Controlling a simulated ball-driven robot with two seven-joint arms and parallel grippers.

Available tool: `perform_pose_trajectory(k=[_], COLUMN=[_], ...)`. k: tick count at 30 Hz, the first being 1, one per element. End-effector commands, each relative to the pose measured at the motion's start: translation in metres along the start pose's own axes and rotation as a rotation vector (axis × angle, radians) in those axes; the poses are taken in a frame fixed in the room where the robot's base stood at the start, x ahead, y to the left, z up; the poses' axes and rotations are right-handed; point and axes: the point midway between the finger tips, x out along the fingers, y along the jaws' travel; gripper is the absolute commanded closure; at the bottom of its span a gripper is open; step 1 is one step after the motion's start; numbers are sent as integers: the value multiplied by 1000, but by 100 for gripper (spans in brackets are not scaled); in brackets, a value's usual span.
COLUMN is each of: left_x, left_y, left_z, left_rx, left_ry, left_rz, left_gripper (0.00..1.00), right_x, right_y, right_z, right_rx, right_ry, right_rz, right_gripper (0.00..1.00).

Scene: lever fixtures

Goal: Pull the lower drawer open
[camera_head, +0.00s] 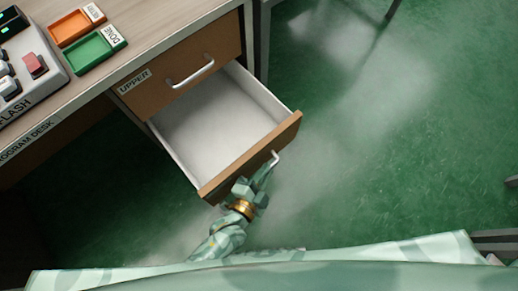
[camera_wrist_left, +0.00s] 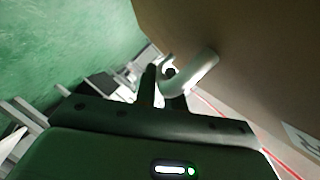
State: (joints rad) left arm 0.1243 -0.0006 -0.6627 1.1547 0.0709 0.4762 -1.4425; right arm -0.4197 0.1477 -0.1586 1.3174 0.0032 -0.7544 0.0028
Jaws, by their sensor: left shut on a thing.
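The lower drawer (camera_head: 213,122) stands well out from the desk, and its pale, empty inside shows in the head view. Its brown front panel (camera_head: 252,158) faces my body. My left gripper (camera_head: 268,166) is at the right part of that front, shut on the metal drawer handle (camera_head: 275,157). The left wrist view shows the gripper's dark fingers (camera_wrist_left: 164,88) around the curved silver handle (camera_wrist_left: 200,71), close to the brown drawer front (camera_wrist_left: 255,55). Part of the handle is hidden by the gripper. My right gripper is not in view.
Above is the shut upper drawer (camera_head: 150,95), labelled UPPER, with its own handle (camera_head: 190,76). On the desk top are an orange tray (camera_head: 75,27), a green tray (camera_head: 92,52) and a button panel (camera_head: 28,65).

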Motion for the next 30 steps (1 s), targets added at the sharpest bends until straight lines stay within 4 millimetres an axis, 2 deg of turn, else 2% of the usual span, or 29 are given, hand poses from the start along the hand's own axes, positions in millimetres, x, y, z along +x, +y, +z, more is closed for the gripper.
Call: perform_pose_trajectory(k=[13,14,15,16,30], left_x=[-2,-2,-2,-2,-1], left_y=[3,3,3,3,2], left_z=[-1,-1,-1,-1,-2], left_rx=[0,0,0,0,0], left_ry=[-3,-3,-3,-3,-1], left_rz=[3,3,3,3,0], left_gripper=[100,84,73,68,68], right_x=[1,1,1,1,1], right_y=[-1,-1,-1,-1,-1], right_z=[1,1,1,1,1], right_rx=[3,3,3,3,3], right_ry=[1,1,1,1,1], right_rz=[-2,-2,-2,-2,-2], right_gripper=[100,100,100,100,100])
